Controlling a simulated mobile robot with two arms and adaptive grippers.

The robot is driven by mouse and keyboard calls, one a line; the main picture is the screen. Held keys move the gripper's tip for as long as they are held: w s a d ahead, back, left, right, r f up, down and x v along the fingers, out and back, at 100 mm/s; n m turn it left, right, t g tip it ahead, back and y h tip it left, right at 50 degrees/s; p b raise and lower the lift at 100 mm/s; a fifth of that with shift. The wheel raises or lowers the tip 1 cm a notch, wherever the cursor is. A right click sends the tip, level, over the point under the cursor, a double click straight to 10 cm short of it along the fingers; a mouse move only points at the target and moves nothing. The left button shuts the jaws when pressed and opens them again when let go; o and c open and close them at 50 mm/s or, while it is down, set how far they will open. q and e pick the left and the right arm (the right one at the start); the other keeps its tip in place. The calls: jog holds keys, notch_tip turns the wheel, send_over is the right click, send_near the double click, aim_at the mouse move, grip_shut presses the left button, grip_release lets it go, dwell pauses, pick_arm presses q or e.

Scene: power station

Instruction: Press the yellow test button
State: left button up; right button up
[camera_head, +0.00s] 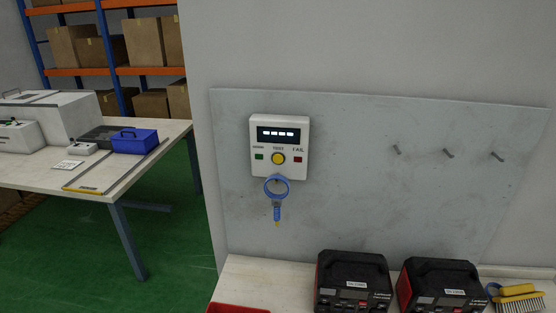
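The yellow test button (278,158) is round and sits in the middle of a white tester box (290,128) on a grey wall panel. The box has a dark display with lit white marks at its top. A green square (259,157) is left of the button and a red square (298,160) is right of it, under a label reading FAIL. A blue ring-shaped strap (277,187) hangs just below the box. Neither of my grippers is in view.
Two black and red battery-like units (353,282) stand on the bench below the panel, with a yellow-handled brush (518,298) at the right. A red tray (238,308) edge shows at the bottom. Several hooks (448,153) project from the panel. A table (60,178) stands left.

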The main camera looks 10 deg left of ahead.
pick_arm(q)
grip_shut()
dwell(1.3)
